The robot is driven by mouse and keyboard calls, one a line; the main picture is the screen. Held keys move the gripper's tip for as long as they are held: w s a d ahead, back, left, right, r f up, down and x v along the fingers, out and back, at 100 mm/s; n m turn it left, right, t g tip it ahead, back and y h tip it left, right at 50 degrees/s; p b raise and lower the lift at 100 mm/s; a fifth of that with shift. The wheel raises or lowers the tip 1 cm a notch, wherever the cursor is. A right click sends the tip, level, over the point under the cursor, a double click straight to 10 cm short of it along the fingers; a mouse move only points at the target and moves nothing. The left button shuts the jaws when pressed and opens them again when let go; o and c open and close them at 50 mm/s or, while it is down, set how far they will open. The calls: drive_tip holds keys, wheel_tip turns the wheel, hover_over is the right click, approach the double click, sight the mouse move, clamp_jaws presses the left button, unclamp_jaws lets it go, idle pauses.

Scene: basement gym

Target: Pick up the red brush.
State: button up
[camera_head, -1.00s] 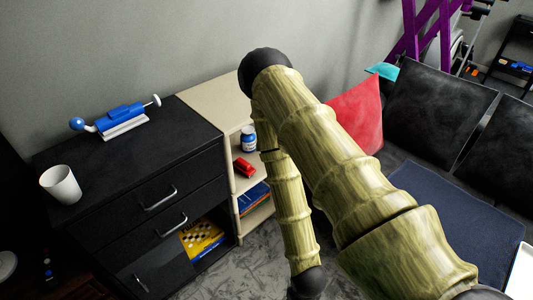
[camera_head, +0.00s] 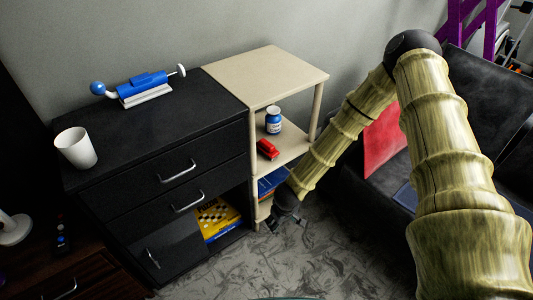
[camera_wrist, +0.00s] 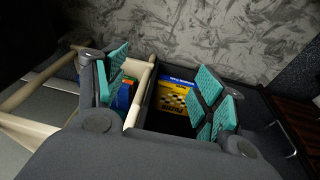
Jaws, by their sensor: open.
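A small red object (camera_head: 267,149), which looks like the red brush, lies on the middle shelf of the beige shelf unit (camera_head: 280,75). It lies in front of a blue and white jar (camera_head: 273,121). My gripper (camera_head: 283,220) is low, below and to the right of the red object, near the lower shelf and the floor. In the wrist view my gripper (camera_wrist: 163,80) has its teal-padded fingers spread apart with nothing between them. I cannot clearly make out the red object in the wrist view.
A black cabinet (camera_head: 160,150) stands left of the shelf unit, holding a white cup (camera_head: 76,148) and a blue device (camera_head: 143,86) on top. A yellow game box (camera_head: 217,218) sits in its open compartment. A black couch (camera_head: 470,85) with a red cushion (camera_head: 384,140) is at right.

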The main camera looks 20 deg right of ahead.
sight(270, 145)
drive_tip(key=w+d+r+n+t+y+b, duration=0.15)
drive_tip(key=w+d+r, duration=0.35)
drive_tip(key=w, duration=0.6)
drive_tip(key=w+d+r+y+b, duration=0.1)
drive_tip(key=w+d+r+b, duration=0.4)
drive_tip(key=w, duration=0.6)
drive_tip(key=w+a, duration=0.1)
drive_tip(key=w, duration=0.2)
drive_tip(key=w+a+f, duration=0.1)
drive_tip(key=w, duration=0.2)
drive_tip(key=w+a+p, duration=0.1)
drive_tip(key=w, duration=0.3)
drive_tip(key=shift+a+f, duration=0.2)
drive_tip(key=shift+a, duration=0.2)
drive_tip(key=shift+h, duration=0.25)
drive_tip(key=shift+x, duration=2.55)
drive_tip(key=c, duration=1.2)
